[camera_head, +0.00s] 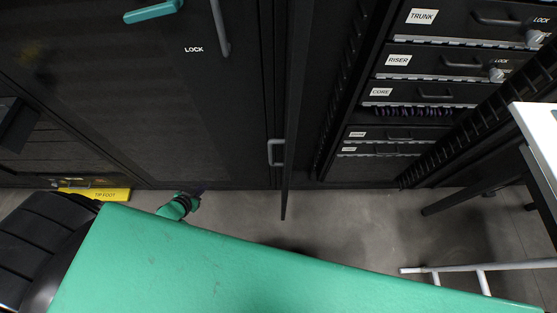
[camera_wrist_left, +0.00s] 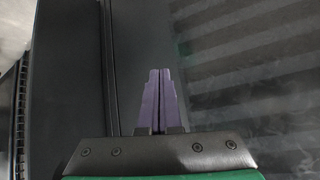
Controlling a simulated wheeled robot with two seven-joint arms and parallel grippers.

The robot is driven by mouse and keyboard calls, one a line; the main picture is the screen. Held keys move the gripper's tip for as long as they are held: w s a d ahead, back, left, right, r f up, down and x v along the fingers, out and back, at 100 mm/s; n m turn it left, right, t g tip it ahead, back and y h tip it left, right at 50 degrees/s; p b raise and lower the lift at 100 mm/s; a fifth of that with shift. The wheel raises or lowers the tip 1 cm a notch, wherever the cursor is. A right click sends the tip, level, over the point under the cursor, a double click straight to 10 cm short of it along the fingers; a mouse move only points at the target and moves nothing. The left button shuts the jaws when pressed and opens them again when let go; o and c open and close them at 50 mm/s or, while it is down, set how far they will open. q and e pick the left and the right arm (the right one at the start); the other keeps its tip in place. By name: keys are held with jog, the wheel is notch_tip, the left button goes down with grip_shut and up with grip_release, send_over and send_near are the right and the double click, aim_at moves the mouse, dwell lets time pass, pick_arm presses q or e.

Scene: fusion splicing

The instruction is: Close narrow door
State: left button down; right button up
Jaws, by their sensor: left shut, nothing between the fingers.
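A narrow dark door (camera_head: 292,110) stands swung out from the cabinet, seen nearly edge-on in the head view. A grey handle (camera_head: 276,152) shows at its left side. To its right, the open bay shows drawers (camera_head: 420,92) labelled TRUNK, RISER and CORE. My left gripper (camera_head: 198,187) is low in front of the wide dark panel, left of the narrow door and apart from it. In the left wrist view, its purple fingers (camera_wrist_left: 160,98) are shut and empty, with a dark panel (camera_wrist_left: 68,90) to their left. My right gripper is out of view.
A wide cabinet door (camera_head: 150,110) marked LOCK fills the left. A yellow TIP FOOT plate (camera_head: 100,194) is at the floor. A white-topped table (camera_head: 540,135) and a white rail (camera_head: 480,267) stand at right. Grey floor (camera_head: 340,222) is clear between.

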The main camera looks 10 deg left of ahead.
aim_at(270, 151)
pick_arm(q)
jog(key=w+d+r+m+t+h+b, duration=0.2)
jog(key=w+r+m+h+b, duration=0.25)
jog(key=r, duration=0.45)
jog(key=w+d+r+m+t+h+b, duration=0.25)
jog(key=w+r+h, duration=0.4)
jog(key=r, duration=0.35)
jog(key=s+d+r+m+g+h+b, duration=0.4)
jog(key=s+d+r+m+g+h, duration=0.3)
jog(key=r+g, duration=0.25)
jog(key=shift+y, duration=0.4)
jog(key=p+x, duration=0.1)
jog(key=x, duration=0.8)
jog(key=p+x, duration=0.1)
jog(key=x, duration=0.4)
jog(key=shift+s+f+p, duration=0.2)
jog(key=shift+f+p, duration=0.05)
jog(key=shift+p, duration=0.1)
jog(key=shift+w+d+f, duration=0.1)
jog(key=shift+d+f, duration=0.05)
jog(key=shift+d, duration=0.3)
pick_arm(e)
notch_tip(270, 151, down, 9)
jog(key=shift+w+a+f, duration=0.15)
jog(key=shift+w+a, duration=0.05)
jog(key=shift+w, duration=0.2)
pick_arm(q)
jog(key=shift+n, duration=0.3)
